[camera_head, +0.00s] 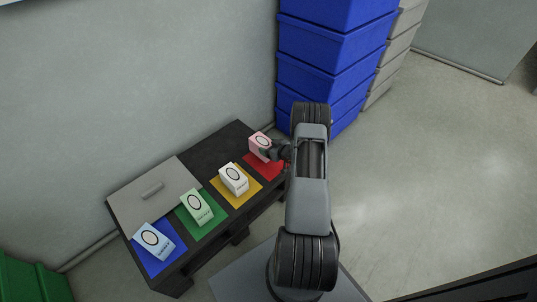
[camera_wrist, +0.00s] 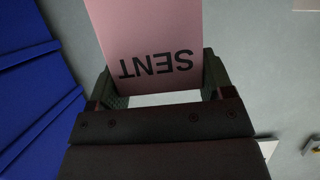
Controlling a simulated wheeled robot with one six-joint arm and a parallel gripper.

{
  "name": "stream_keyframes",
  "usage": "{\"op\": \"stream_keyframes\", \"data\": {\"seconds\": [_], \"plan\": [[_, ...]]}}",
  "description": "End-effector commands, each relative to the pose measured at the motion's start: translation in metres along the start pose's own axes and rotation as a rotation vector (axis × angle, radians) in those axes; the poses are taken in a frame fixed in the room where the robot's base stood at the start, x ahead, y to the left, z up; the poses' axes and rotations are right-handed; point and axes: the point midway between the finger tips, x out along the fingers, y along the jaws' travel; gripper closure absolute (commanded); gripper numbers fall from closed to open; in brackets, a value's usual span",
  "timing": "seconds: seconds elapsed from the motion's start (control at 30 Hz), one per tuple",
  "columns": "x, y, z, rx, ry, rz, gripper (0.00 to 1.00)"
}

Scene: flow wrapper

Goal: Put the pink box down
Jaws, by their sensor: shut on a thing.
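The pink box (camera_head: 260,143) is at the right end of the dark table, over or just behind the red mat (camera_head: 264,167) in the head view. My gripper (camera_head: 279,150) is shut on it from the right side. In the wrist view the pink box (camera_wrist: 150,45) sits between the two fingers of my gripper (camera_wrist: 158,88), with the upside-down letters "SENT" showing. I cannot tell whether the box's underside touches the table or mat. My arm hides part of the table's right end.
A white box (camera_head: 233,180) stands on the yellow mat (camera_head: 251,194), a green box (camera_head: 195,207) on the green mat, and a light blue box (camera_head: 154,242) on the blue mat. A grey lid-like panel (camera_head: 130,207) lies behind them. Blue crates (camera_head: 330,45) are stacked behind my arm.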

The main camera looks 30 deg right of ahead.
Motion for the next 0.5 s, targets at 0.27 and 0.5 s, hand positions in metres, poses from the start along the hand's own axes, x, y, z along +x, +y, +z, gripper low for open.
{"op": "stream_keyframes", "data": {"seconds": [0.27, 0.5], "plan": [[0.011, 0.004, 0.007, 0.0, 0.0, 0.0, 0.52], [0.024, 0.005, 0.035, 0.001, 0.0, 0.0, 0.52]]}}
